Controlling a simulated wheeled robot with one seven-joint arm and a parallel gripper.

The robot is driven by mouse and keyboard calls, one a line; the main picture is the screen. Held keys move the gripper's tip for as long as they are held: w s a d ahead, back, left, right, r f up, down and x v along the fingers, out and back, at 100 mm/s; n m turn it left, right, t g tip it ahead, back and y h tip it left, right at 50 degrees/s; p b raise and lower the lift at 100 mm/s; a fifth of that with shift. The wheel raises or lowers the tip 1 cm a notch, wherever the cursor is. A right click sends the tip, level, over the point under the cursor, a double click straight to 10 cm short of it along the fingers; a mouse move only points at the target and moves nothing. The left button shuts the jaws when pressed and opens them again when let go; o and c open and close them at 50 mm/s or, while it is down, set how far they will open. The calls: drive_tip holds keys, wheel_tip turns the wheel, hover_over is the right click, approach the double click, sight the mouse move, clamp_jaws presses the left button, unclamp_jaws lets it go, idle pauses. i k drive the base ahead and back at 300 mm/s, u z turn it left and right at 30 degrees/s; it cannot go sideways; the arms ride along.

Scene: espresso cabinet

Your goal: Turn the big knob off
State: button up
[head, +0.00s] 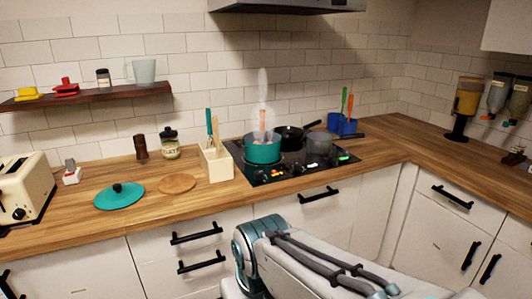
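The black cooktop (250,174) is set into the wooden counter, in the middle of the head view. Small lit spots in red, yellow and green show at its front edge and right side. Small raised shapes sit near the front, but I cannot tell which is the big knob or how it is turned. A teal pot (262,150) stands on the left of the cooktop with steam rising from it. A dark pan and a grey pot (320,146) stand to its right. My arm shows in front of the drawers, below the counter; my gripper is not in view.
A cream utensil holder (216,164) stands just left of the cooktop, and a blue container (341,125) with utensils stands behind its right side. A teal lid (119,195) and a round wooden board (177,183) lie further left. The counter right of the cooktop is clear.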

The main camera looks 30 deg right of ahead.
sight(258, 174)
drive_tip(key=z, duration=0.35)
drive_tip(key=k, duration=0.45)
drive_tip(key=z, duration=1.3)
drive_tip(key=i, duration=0.95)
drive_tip(key=u, duration=0.9)
drive_tip(key=i, duration=0.7)
drive_tip(key=u, duration=0.7)
